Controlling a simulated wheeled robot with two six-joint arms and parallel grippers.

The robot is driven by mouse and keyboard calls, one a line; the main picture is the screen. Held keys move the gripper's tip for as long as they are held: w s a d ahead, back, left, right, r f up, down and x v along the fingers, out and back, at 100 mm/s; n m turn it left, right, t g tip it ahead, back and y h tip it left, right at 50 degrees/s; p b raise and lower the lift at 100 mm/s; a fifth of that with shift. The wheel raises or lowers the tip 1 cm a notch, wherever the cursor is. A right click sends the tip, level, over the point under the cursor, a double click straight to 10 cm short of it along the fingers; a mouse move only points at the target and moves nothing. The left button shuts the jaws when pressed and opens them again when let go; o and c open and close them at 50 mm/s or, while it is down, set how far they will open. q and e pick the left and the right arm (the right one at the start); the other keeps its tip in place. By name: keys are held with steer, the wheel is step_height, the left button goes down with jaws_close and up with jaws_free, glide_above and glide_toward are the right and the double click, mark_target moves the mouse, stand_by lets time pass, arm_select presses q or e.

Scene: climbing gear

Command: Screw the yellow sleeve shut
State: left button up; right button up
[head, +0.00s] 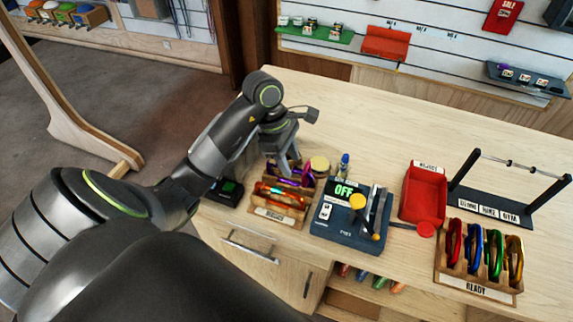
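A wooden rack (257,207) at the front left of the counter holds a purple carabiner (306,178) and a red-orange carabiner (272,190). My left gripper (284,167) points down over the back of this rack, close to the purple carabiner. Whether its fingers touch anything, and how wide they stand, is too small to tell. I cannot make out a yellow sleeve on either carabiner. A second rack (475,291), labelled READY, holds red (454,243), blue (472,248), green (496,255) and yellow (515,260) carabiners. My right gripper is not in view.
Behind are a round yellowish-lidded jar (320,164) and a blue bottle (343,166). Right are a red tray (424,196) and a black stand (500,210). The back counter is clear.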

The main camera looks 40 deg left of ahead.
arm_select(q)
steer(key=shift+w+a, duration=0.2)
steer(key=shift+w, duration=0.6)
steer(key=shift+f+b, duration=0.1)
steer(key=shift+b, duration=0.25)
steer(key=shift+f+b, duration=1.3)
steer(key=shift+s+d, duration=0.1)
steer(key=shift+s, duration=0.3)
steer(key=shift+s+d+p, duration=0.2)
steer(key=shift+s+p, duration=0.2)
steer(key=shift+s, duration=0.35)
